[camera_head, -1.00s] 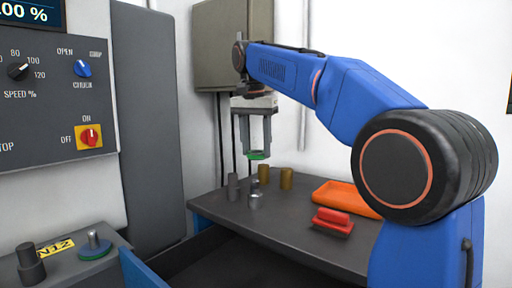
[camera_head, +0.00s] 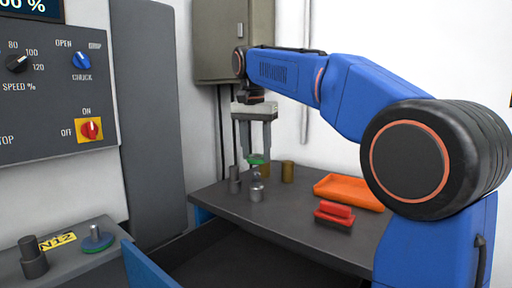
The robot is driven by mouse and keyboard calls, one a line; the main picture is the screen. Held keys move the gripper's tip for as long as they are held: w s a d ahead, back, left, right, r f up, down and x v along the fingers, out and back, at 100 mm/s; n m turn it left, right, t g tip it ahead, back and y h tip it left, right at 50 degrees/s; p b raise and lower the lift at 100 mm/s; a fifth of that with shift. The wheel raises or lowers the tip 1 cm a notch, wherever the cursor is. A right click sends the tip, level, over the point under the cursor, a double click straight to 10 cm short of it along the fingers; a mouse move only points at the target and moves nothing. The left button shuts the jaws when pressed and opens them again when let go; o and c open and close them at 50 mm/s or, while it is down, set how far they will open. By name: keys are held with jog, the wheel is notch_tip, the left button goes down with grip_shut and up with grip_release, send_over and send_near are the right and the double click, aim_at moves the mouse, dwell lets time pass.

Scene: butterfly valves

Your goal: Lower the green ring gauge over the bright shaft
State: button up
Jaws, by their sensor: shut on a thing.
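My gripper (camera_head: 257,152) points down with its two fingers shut on the green ring gauge (camera_head: 255,160). The bright shaft (camera_head: 257,192) is a short silver post with a narrower top, standing upright on the dark table. The ring is above the shaft's top in the picture and looks nearly in line with it. A small gap seems to show between them. The depth between ring and shaft is hard to judge from this one view.
Grey posts (camera_head: 235,182) stand close left of the shaft. Brass cylinders, one at the right (camera_head: 288,172), stand behind. An orange tray (camera_head: 350,190) and a red block (camera_head: 334,214) lie to the right. Another green-based post (camera_head: 97,240) stands on the left cabinet.

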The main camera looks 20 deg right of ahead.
aim_at(256, 173)
jog(key=shift+f, duration=2.25)
jog(key=shift+f, duration=1.6)
jog(key=o, duration=1.4)
jog(key=r, duration=0.5)
jog(key=s+a+r, duration=0.1)
jog(key=r, duration=1.1)
jog(key=shift+s+a+r, duration=0.1)
jog(key=shift+s+a, duration=0.1)
jog(key=shift+s, duration=0.05)
